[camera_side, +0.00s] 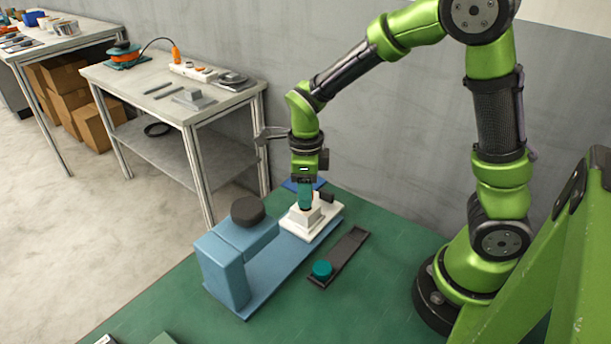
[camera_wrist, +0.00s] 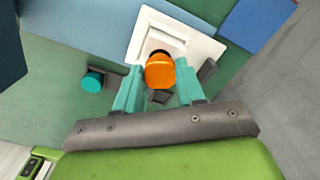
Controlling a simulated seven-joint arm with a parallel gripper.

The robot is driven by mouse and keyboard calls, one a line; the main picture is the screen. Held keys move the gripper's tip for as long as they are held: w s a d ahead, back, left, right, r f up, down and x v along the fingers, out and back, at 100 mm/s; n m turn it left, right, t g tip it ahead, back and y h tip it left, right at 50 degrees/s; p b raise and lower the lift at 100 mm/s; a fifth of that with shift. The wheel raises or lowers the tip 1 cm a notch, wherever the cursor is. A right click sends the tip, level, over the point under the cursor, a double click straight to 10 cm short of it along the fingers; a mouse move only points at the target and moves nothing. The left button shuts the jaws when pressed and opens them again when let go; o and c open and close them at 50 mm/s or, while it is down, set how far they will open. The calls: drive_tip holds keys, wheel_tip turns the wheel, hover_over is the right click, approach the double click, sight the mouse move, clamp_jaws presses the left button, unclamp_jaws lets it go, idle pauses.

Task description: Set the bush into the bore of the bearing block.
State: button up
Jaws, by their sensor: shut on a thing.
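The bush (camera_wrist: 160,72) is an orange cylinder between the teal fingertips in the wrist view. My gripper (camera_wrist: 159,82) is shut on it. In the side view my gripper (camera_side: 305,205) points down over the white bearing block (camera_side: 293,228), and I cannot make out the bush there. The white block also shows in the wrist view (camera_wrist: 207,48), behind the bush, with a raised middle. A dark patch shows just past the bush's far end, and the bush covers most of the bore. I cannot tell whether the bush has entered the bore.
A blue fixture (camera_side: 222,268) with a black round knob (camera_side: 247,210) stands left of the block. A dark strip (camera_side: 345,255) with a teal knob (camera_side: 322,268) lies to the right. A blue flat piece (camera_wrist: 258,24) lies behind.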

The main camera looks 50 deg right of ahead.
drive_tip(key=shift+f, duration=0.6)
drive_tip(key=o, duration=0.8)
drive_tip(key=shift+c, duration=0.2)
wheel_tip(320, 180, up, 11)
idle(0.6)
